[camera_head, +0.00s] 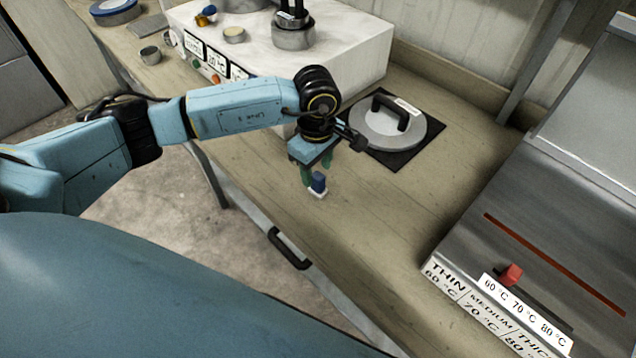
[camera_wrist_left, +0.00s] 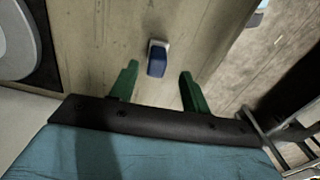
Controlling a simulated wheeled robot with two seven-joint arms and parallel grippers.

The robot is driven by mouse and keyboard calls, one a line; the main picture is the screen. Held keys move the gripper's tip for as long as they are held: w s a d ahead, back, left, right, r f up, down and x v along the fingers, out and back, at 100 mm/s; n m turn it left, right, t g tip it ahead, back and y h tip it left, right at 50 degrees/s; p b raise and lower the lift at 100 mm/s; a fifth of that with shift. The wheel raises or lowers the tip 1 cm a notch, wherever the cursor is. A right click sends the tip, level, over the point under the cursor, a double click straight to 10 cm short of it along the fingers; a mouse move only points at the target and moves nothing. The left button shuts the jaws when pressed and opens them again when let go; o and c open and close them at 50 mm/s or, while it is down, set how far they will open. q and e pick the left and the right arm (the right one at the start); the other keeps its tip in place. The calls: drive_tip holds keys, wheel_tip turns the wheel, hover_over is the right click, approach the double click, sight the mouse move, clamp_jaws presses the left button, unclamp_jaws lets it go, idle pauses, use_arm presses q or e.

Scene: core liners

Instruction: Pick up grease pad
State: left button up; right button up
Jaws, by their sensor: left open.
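The grease pad, a small blue block with a white end (camera_head: 318,184), rests on the wooden bench near its front edge. It also shows in the left wrist view (camera_wrist_left: 157,58), straight ahead of the fingers and roughly midway between them. My left gripper (camera_head: 314,172) points down at the pad from above, its green fingers open and empty. In the head view a finger overlaps the pad's outline, and I cannot tell the exact height gap. The right gripper is not in view.
A white heater box (camera_head: 345,50) stands behind my left wrist. A grey round lid with a black handle (camera_head: 365,128) lies on a black mat (camera_head: 432,122). A metal unit with a red slider (camera_head: 511,274) is at right. Bare bench (camera_head: 400,205) lies between.

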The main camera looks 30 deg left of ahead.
sight(318, 175)
use_arm(q)
drive_tip(key=f, duration=0.5)
drive_tip(key=shift+w+f, duration=0.1)
drive_tip(key=shift+w, duration=0.1)
clamp_jaws()
